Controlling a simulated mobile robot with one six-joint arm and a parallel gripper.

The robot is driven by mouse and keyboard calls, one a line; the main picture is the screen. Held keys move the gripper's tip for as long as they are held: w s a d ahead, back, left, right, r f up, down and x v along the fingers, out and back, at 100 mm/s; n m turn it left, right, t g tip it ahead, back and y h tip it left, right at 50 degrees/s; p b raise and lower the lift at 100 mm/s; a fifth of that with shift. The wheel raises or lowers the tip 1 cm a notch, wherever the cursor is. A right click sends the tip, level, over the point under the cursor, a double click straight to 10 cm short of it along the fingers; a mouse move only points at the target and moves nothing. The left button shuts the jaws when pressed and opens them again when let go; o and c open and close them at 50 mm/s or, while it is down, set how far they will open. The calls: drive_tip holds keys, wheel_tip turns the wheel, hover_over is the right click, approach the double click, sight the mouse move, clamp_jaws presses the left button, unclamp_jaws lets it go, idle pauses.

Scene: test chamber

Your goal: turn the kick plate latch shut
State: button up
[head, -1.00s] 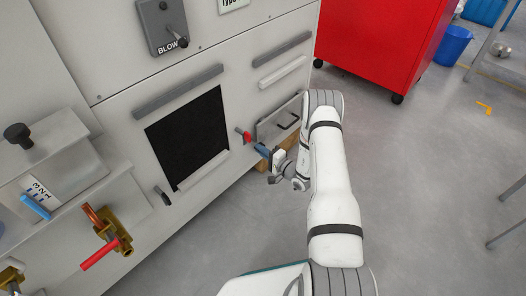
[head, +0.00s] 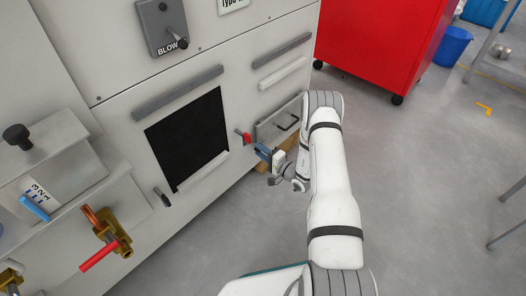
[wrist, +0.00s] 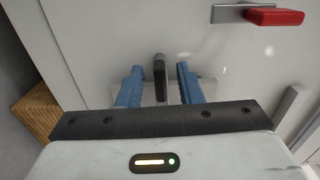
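A dark upright latch handle (wrist: 160,75) on a small grey mount stands between my two blue fingers in the wrist view. I take it for the kick plate latch. My gripper (wrist: 160,88) is open around it, with a narrow gap visible on each side, so the fingers do not appear to press on it. In the head view my gripper (head: 263,153) is low at the front of the pale cabinet, just below a red handle (head: 244,137). The latch between the fingers cannot be made out there. The red handle also shows at the upper right of the wrist view (wrist: 275,17).
A grey panel with a black pull handle (head: 287,122) is right of the gripper. A wooden block (wrist: 38,112) is at the wrist view's left. A dark lever (head: 162,196) is further left on the cabinet.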

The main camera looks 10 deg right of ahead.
drive_tip(key=p+v, duration=0.2)
drive_tip(key=v, duration=0.6)
drive_tip(key=shift+w, duration=0.1)
drive_tip(key=s+a+r+n+g+y+p, duration=0.1)
drive_tip(key=s+a+r+n+g+p, duration=0.3)
drive_tip(key=r, duration=0.9)
drive_tip(key=s+a+r+n+g+y+p, duration=0.15)
drive_tip(key=a+r+g+p, duration=0.35)
drive_tip(key=r, duration=0.7)
drive_tip(key=s+a+r+n+g+y+p, duration=0.1)
drive_tip(key=s+a+r+n+g+p, duration=0.3)
drive_tip(key=r, duration=0.9)
drive_tip(key=s+d+r+h+p, duration=0.3)
drive_tip(key=s+r+p, duration=0.3)
drive_tip(key=r, duration=0.4)
drive_tip(key=s+d+r+h+p, duration=0.2)
drive_tip(key=s+r+h+p, duration=0.4)
drive_tip(key=r, duration=0.4)
drive_tip(key=s+d+r+n+t+h+p, duration=0.1)
drive_tip(key=s+d+r+h+p, duration=0.2)
drive_tip(key=s+r+h+p, duration=0.2)
drive_tip(key=shift+s+d+r+p, duration=0.45)
drive_tip(key=shift+s+r, duration=1.1)
drive_tip(key=shift+r, duration=1.5)
